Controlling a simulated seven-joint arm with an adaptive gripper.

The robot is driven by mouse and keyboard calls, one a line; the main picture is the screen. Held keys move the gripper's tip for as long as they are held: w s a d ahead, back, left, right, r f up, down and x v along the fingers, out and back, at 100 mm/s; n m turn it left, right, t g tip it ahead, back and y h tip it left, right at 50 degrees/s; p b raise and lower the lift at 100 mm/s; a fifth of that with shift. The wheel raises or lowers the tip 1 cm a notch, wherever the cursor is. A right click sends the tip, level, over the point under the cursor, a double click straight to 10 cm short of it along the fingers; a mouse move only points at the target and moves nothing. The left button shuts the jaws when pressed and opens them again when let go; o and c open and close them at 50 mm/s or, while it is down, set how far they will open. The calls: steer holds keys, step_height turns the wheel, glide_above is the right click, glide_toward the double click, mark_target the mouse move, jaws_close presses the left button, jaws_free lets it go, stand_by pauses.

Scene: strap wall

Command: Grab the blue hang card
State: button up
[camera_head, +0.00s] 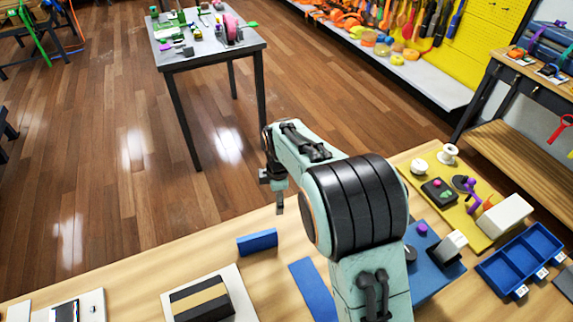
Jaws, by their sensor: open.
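My gripper (272,192) hangs above the far edge of the wooden workbench, left of my arm's large joint. Its jaws are open and I see nothing between them. A small blue upright piece (257,242) stands on the bench below and slightly left of the gripper, apart from it. A flat blue strip (312,287) lies to its right, partly hidden by my arm. I cannot tell which blue thing is the hang card.
The workbench (130,282) holds a black and tan block (200,300) on a white board, a blue compartment tray (521,262) and a yellow mat (417,180) with small parts. A grey table (215,47) stands across the wooden floor. A yellow pegboard (490,35) holds hanging straps.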

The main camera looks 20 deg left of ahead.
mark_target(257, 236)
steer(key=shift+n+g+h, duration=0.5)
steer(key=shift+n+g, duration=0.1)
steer(key=shift+n, duration=0.2)
steer(key=s+a+f, duration=0.1)
steer(key=f, duration=0.1)
steer(key=s+a+f, duration=0.1)
steer(key=s+f, duration=0.1)
steer(key=s+a+f, duration=0.1)
steer(key=s+f, duration=0.1)
steer(key=shift+s+a+f, duration=0.2)
steer(key=shift+a+f, duration=0.05)
steer(key=shift+f, duration=0.15)
step_height(257, 236, down, 5)
steer(key=shift+r, duration=0.1)
steer(key=shift+f, duration=0.7)
steer(key=shift+c, duration=0.3)
steer(key=c, duration=0.8)
